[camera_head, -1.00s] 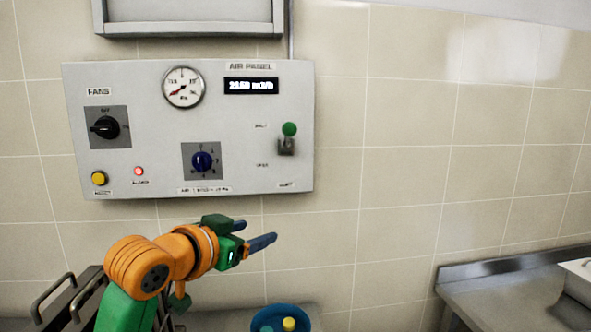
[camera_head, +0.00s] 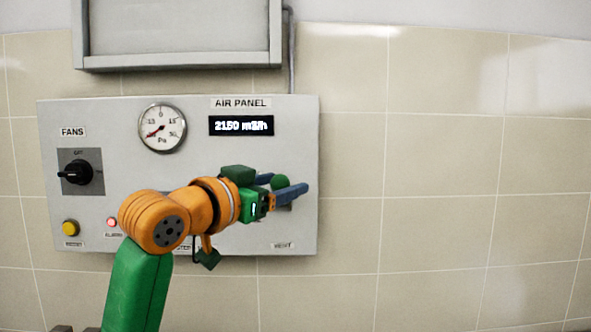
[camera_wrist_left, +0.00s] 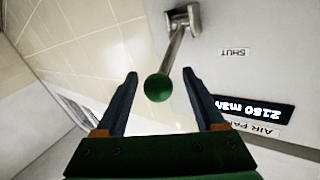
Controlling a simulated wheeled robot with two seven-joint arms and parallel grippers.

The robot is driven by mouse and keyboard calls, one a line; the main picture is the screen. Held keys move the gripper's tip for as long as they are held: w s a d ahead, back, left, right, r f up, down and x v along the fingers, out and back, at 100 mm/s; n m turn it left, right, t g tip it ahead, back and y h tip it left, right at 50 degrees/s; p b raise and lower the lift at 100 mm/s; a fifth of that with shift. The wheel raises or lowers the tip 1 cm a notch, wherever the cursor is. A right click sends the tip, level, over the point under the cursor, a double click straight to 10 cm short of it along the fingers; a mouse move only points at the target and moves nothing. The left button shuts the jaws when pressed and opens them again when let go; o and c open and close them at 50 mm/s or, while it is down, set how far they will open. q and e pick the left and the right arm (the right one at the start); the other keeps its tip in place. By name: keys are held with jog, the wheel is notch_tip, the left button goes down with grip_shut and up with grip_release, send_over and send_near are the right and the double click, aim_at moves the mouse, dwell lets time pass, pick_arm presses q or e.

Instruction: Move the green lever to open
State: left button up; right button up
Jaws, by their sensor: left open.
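The fingers of my left gripper (camera_wrist_left: 158,90) are open, one on each side of the knob, with gaps on both sides. The lever's mount is hidden by my gripper in the head view. My right gripper is not in view.
The grey air panel (camera_head: 90,225) carries a gauge (camera_head: 162,127), a digital display (camera_head: 241,125) reading 2150 m3/h, a black fan knob (camera_head: 76,172), a yellow button (camera_head: 70,228) and a red lamp (camera_head: 112,222). A grey frame (camera_head: 180,62) is above. The tiled wall to the right is clear.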

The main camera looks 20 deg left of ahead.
pick_arm(q)
jog(key=shift+w+r+p, duration=0.15)
jog(key=shift+r+p, duration=0.25)
jog(key=shift+r, duration=0.15)
jog(key=shift+w+d, duration=0.2)
jog(key=shift+w+d+f, duration=0.25)
jog(key=shift+w+f, duration=0.05)
jog(key=shift+w, duration=0.3)
jog(key=shift+w+d+f, duration=0.25)
jog(key=shift+w+f, duration=0.05)
jog(key=shift+w, duration=0.4)
jog(key=shift+c, duration=1.3)
jog(key=shift+s+a, duration=0.15)
jog(key=shift+s, duration=0.05)
grip_shut()
jog(key=shift+r, duration=0.1)
